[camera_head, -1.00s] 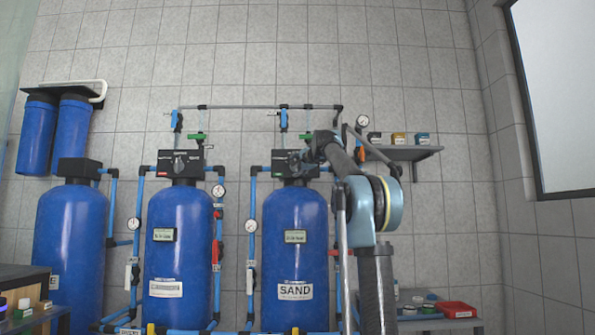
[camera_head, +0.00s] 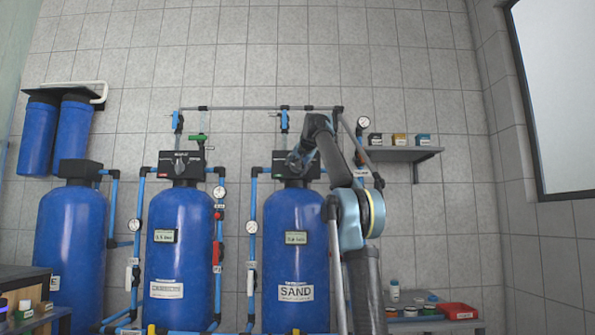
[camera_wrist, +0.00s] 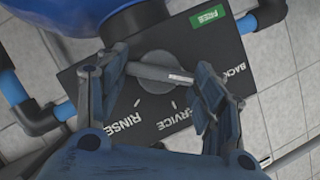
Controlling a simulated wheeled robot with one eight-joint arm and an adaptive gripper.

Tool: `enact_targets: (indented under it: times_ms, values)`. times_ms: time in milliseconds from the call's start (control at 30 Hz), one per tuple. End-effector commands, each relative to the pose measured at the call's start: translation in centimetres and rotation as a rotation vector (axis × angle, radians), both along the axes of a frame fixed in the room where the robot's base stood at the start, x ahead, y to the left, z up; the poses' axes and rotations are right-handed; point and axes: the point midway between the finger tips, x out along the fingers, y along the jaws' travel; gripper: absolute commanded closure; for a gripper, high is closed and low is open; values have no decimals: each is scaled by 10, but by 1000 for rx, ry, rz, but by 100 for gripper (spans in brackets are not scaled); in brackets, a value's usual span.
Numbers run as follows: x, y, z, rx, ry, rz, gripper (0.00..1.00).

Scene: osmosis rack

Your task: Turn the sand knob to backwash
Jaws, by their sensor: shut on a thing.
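The blue sand tank (camera_head: 294,255), labelled SAND, stands upright right of centre in the head view, with its black valve head (camera_head: 283,172) on top. In the wrist view the black panel (camera_wrist: 85,80) carries the words RINSE, SERVICE and a partly hidden BACK label. The grey sand knob (camera_wrist: 157,73) is at the panel's middle. Its bar, with a white mark, points right, towards the BACK label. My gripper (camera_wrist: 155,85) has one finger at each end of the bar and is shut on the knob. In the head view my gripper (camera_head: 294,160) is small and partly hides the knob.
A second blue tank (camera_head: 180,260) with its own valve head stands to the left. Pipes and gauges run between the tanks. A wall shelf (camera_head: 410,154) with small boxes is at the right, above a low table with bottles and a red tray (camera_head: 458,310).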

Motion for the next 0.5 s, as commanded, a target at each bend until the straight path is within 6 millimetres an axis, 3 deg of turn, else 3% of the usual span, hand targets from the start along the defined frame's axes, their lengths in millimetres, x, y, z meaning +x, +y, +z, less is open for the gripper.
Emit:
enact_targets:
  times_ms: [500]
  values:
    - [1,1,-1,-142,12,1,62]
